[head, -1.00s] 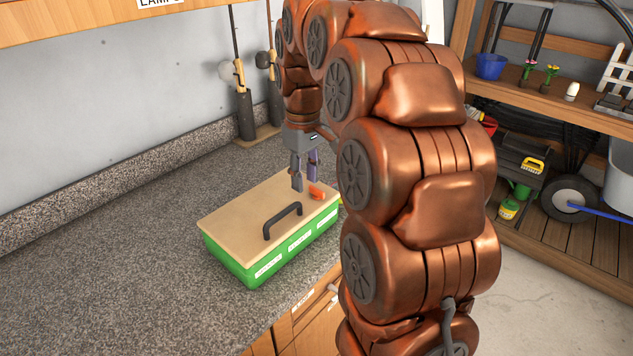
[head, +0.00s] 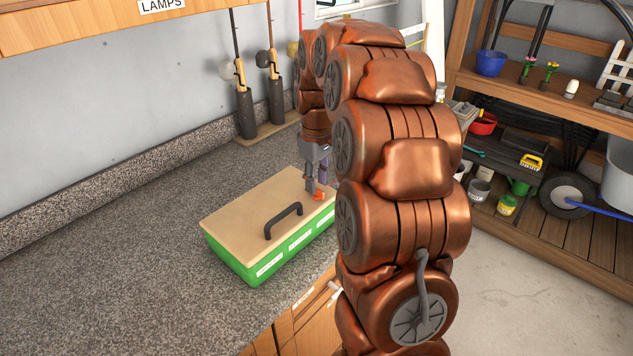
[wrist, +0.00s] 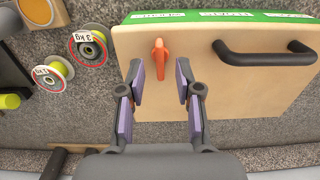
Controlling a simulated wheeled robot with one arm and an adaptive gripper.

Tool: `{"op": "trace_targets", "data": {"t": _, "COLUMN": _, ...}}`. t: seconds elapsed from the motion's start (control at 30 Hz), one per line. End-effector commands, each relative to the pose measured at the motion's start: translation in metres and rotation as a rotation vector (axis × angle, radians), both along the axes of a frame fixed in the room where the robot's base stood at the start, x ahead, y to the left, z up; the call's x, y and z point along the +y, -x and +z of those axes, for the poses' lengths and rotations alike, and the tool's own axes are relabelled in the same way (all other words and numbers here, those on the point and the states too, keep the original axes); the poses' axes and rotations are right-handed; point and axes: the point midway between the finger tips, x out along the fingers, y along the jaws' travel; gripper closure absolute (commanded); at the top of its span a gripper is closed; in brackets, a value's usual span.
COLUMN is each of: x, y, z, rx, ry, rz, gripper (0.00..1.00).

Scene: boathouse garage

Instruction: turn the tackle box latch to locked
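The tackle box has a green body (head: 262,272) and a tan lid (head: 245,210), and stands on the speckled counter. A dark handle (head: 283,220) is fixed on the lid; it also shows in the wrist view (wrist: 264,56). The orange latch (head: 319,196) sits on the lid near its right end. In the wrist view the latch (wrist: 159,58) points lengthwise, ahead of and between the fingers. My gripper (wrist: 157,85) is open, with purple pads on either side of the latch's line. In the head view my gripper (head: 316,188) is low at the latch; contact cannot be told.
Line spools (wrist: 88,47) lie on the counter beside the box. Fishing rods (head: 245,105) stand in a holder by the wall. A wooden shelf (head: 560,105) with buckets and tools is at right. The counter left of the box is clear.

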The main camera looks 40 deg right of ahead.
Motion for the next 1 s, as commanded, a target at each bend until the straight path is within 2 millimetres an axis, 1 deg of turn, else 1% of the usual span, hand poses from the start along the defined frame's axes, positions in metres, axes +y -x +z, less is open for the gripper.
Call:
{"op": "trace_targets", "data": {"t": 0.1, "x": 0.0, "y": 0.001, "z": -0.01, "rx": 0.002, "ry": -0.001, "rz": 0.0, "gripper": 0.66}}
{"op": "trace_targets", "data": {"t": 0.2, "x": 0.0, "y": 0.001, "z": -0.015, "rx": 0.001, "ry": -0.001, "rz": 0.0, "gripper": 0.66}}
{"op": "trace_targets", "data": {"t": 0.53, "x": 0.0, "y": 0.0, "z": -0.017, "rx": 0.0, "ry": 0.0, "rz": 0.0, "gripper": 0.66}}
{"op": "trace_targets", "data": {"t": 0.57, "x": 0.0, "y": 0.0, "z": -0.017, "rx": -0.001, "ry": 0.001, "rz": 0.0, "gripper": 0.68}}
{"op": "trace_targets", "data": {"t": 0.87, "x": 0.0, "y": 0.0, "z": -0.017, "rx": -0.001, "ry": 0.0, "rz": 0.0, "gripper": 0.99}}
{"op": "trace_targets", "data": {"t": 1.0, "x": 0.0, "y": 0.0, "z": -0.017, "rx": -0.001, "ry": 0.001, "rz": 0.0, "gripper": 1.0}}
